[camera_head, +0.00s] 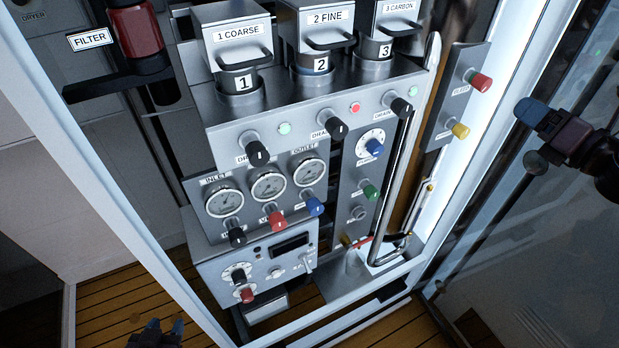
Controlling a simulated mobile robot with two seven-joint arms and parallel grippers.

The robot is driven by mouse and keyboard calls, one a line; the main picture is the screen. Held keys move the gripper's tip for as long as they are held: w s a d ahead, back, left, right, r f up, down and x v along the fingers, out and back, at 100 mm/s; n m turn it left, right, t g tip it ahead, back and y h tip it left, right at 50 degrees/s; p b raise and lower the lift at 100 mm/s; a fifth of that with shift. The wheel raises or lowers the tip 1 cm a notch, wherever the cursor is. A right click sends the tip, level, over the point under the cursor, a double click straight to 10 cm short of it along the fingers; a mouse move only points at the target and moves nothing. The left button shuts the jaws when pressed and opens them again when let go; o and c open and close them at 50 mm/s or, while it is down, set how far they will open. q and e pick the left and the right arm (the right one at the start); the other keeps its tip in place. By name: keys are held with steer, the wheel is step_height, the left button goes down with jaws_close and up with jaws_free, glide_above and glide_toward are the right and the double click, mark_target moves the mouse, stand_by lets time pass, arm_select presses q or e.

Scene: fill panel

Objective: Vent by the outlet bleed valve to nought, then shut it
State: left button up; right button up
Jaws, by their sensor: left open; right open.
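The panel has three round gauges: the inlet gauge (224,202), a middle gauge (268,186) and the outlet gauge (307,172). Their needles are too small to read. Below them stand a black knob (236,237), a red knob (277,219) and a blue knob (315,206), with the blue one nearest the outlet gauge. A red knob (480,82) and a yellow knob (460,130) sit on the right side plate. Small labels are illegible, so which knob is the outlet bleed valve I cannot tell. My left gripper (165,326) is open at the bottom edge; my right gripper (533,136) is open, right of the panel. Both are apart from the knobs.
Three canisters, coarse (237,48), fine (317,40) and carbon (378,28), stand on top, with black drain knobs below. A blue dial knob (374,147) and green knob (369,190) are to the right. A metal pipe (412,135) and white frame posts flank the panel.

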arm_select(q)
steer(key=shift+s+f, duration=0.15)
steer(key=shift+s, duration=0.15)
stand_by(2.0)
steer(key=shift+w, duration=0.3)
stand_by(3.7)
